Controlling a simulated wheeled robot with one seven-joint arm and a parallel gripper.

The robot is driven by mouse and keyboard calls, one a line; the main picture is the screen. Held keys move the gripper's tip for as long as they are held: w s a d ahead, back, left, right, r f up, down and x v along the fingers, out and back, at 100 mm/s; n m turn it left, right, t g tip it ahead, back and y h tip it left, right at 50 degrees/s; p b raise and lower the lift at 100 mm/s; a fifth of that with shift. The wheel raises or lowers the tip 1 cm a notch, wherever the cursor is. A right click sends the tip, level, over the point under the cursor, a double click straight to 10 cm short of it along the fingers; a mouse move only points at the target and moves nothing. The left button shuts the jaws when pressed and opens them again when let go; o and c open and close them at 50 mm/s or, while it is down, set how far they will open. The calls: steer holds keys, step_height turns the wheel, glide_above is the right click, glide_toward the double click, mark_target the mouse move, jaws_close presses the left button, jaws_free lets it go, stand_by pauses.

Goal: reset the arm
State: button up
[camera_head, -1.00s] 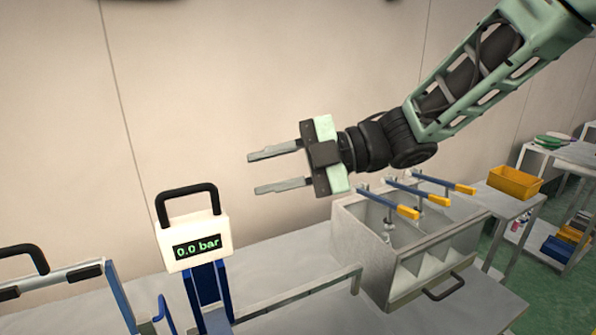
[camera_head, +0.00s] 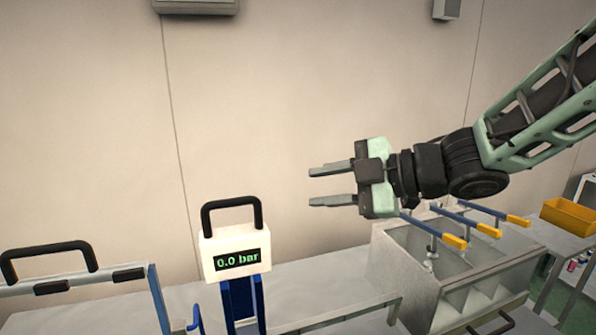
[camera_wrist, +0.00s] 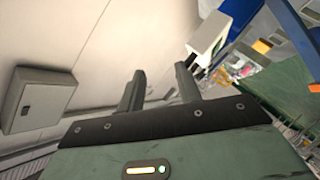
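My gripper (camera_head: 330,184) is in the air above the bench, left of and higher than the grey metal box with the blue-and-yellow handles. Its two grey fingers point left in the head view and stand apart with nothing between them. In the wrist view the fingers (camera_wrist: 160,88) also show a clear gap, with wall and floor behind. My arm reaches in from the upper right.
A white gauge unit (camera_head: 236,252) reading 0.0 bar stands on the bench (camera_head: 315,313), left of my gripper. The grey box (camera_head: 470,272) has levers with yellow ends. A yellow bin (camera_head: 570,216) is at the far right. Open air lies along the wall.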

steer(key=s+d+f+m+t+h, duration=0.1)
steer(key=s+d+f+m+h, duration=0.3)
steer(key=f+m+h, duration=0.5)
steer(key=s+d+f+m+g+h, duration=0.1)
steer(key=s+f+m+g, duration=0.2)
steer(key=s, duration=0.6)
steer(key=s+d+f+m+g+h+b, duration=0.1)
steer(key=s+d+f+m+g+h, duration=0.1)
steer(key=s, duration=0.8)
steer(key=shift+s+d+f+m+g, duration=0.2)
steer(key=shift+s+f+m+g, duration=0.1)
steer(key=shift+f+m+g, duration=0.6)
